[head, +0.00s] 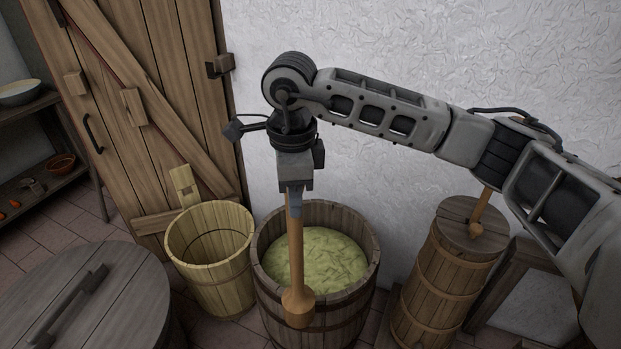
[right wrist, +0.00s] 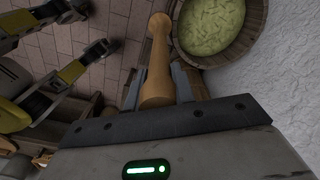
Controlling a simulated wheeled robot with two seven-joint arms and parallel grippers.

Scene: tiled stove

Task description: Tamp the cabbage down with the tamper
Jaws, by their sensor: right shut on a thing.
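The wooden tamper (head: 296,262) hangs upright, its thick end down, from my right gripper (head: 294,208), which is shut on the upper end of its handle. The cabbage (head: 325,262), pale green and shredded, fills the inside of a dark wooden barrel (head: 367,235). In the head view the tamper's thick end shows in front of the barrel's near inside and rim. In the right wrist view the tamper (right wrist: 158,60) points away from the gripper, and its far end shows beside the barrel, left of the cabbage (right wrist: 212,22).
A lighter empty wooden bucket (head: 212,290) stands left of the barrel. A tall churn (head: 440,270) with a lid and stick stands to its right. A round wooden lid (head: 120,315) is at the lower left. A wooden door (head: 150,100) and white wall (head: 430,50) stand behind.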

